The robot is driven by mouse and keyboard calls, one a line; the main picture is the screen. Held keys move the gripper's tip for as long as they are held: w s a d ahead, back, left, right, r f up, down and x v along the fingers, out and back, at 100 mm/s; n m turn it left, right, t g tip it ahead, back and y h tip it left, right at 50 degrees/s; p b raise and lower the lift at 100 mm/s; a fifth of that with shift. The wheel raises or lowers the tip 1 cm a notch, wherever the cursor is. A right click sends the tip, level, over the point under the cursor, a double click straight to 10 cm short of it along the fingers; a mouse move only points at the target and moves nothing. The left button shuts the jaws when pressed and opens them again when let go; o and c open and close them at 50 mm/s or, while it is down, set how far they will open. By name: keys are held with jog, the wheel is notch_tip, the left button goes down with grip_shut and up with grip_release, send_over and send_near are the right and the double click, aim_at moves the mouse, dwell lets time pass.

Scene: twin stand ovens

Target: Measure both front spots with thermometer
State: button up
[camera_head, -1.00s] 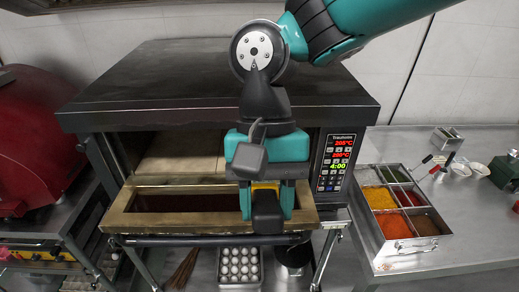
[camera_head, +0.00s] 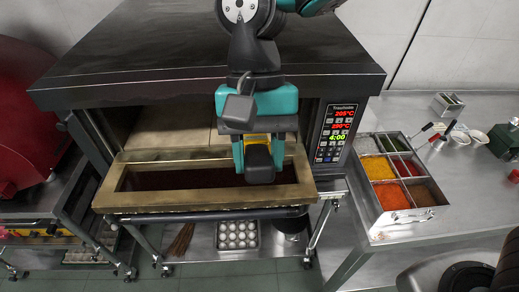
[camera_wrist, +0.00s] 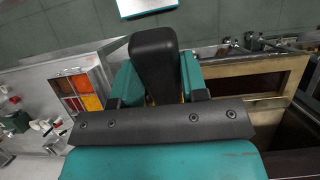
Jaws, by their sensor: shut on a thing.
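My gripper (camera_head: 258,150) has teal fingers closed around a black and yellow thermometer (camera_head: 260,166). The thermometer also shows between the fingers in the wrist view (camera_wrist: 155,62). In the head view the gripper appears in front of the dark oven (camera_head: 205,62), over its lowered door (camera_head: 140,203). Whether the thermometer touches the door cannot be told. Pale deck tiles (camera_head: 168,138) show inside the open mouth. My gripper hides part of the mouth. No marked front spots can be made out.
A metal topping tray (camera_head: 425,214) stands on the steel counter (camera_head: 480,200) at right. A red machine (camera_head: 30,125) is at left. An egg tray (camera_head: 237,247) sits on the shelf below the oven.

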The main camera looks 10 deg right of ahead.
aim_at(255, 140)
jog(key=shift+w+d+f, duration=0.1)
jog(key=shift+w+f, duration=0.65)
jog(key=shift+w, duration=0.5)
jog(key=shift+w+f, duration=0.7)
jog(key=shift+w, duration=0.6)
jog(key=shift+w+d+f, duration=0.1)
jog(key=shift+w+f, duration=0.65)
jog(key=shift+w, duration=0.5)
jog(key=shift+s+a+f, duration=0.1)
jog(key=shift+s, duration=0.1)
jog(key=s+r+t+b, duration=0.1)
jog(key=s+t+b, duration=0.1)
jog(key=s+b, duration=0.1)
jog(key=s+r+t+b, duration=0.1)
jog(key=s+t+b, duration=0.1)
jog(key=s, duration=0.1)
jog(key=s+r+t+b, duration=0.2)
jog(key=s+b, duration=0.1)
jog(key=shift+s+a+b, duration=0.15)
jog(key=shift+b, duration=0.15)
jog(key=shift+s+r+t, duration=0.1)
jog(key=shift+s+t, duration=0.1)
jog(key=shift+t, duration=0.3)
